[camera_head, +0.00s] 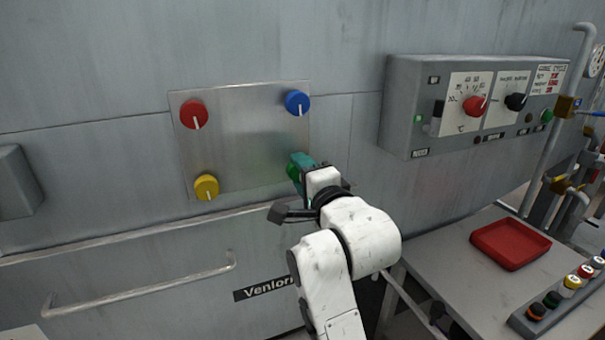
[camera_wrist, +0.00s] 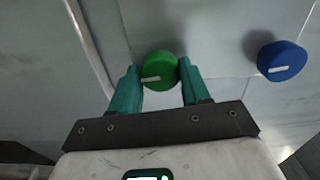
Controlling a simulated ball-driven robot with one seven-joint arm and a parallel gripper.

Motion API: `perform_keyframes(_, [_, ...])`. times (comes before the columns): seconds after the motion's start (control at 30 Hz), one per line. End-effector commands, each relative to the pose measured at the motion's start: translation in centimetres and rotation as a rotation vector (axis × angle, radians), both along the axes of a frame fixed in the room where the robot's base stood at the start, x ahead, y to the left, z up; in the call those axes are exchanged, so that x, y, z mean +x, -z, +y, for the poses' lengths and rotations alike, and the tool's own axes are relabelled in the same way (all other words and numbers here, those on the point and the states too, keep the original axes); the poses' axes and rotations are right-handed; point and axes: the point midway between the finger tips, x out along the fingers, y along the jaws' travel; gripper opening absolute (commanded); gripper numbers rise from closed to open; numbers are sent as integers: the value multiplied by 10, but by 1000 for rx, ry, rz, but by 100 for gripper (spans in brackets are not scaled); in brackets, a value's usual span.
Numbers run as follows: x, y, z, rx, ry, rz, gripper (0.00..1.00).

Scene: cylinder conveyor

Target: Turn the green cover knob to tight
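The green knob (camera_wrist: 160,70) shows in the wrist view, with a pale mark running nearly level across its left part. The teal fingers of my gripper (camera_wrist: 158,74) stand on both sides of it, spread about the knob's width. Their tips come right up to its edges; I cannot tell whether both press on it. In the head view my gripper (camera_head: 299,166) is at the lower right corner of a metal panel (camera_head: 245,140), and only a sliver of the green knob (camera_head: 293,173) shows, the rest hidden behind my fingers and wrist.
A red knob (camera_head: 194,114), a blue knob (camera_head: 297,103) and a yellow knob (camera_head: 206,187) sit at the panel's other corners. A grey control box (camera_head: 400,105) juts out to the right. A long handle (camera_head: 140,288) runs below. A red tray (camera_head: 510,244) lies on the right table.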

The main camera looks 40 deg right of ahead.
Motion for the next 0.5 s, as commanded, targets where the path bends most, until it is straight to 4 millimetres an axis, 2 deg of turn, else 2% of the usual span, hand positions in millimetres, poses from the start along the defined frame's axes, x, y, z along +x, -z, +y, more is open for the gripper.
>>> perform_keyframes(0.03, [0, 1, 0, 0, 1, 1, 51])
perform_keyframes(0.23, [0, 0, 0, -1, 0, -1, 69])
perform_keyframes(0.5, [-2, 0, 1, -2, 0, -2, 69])
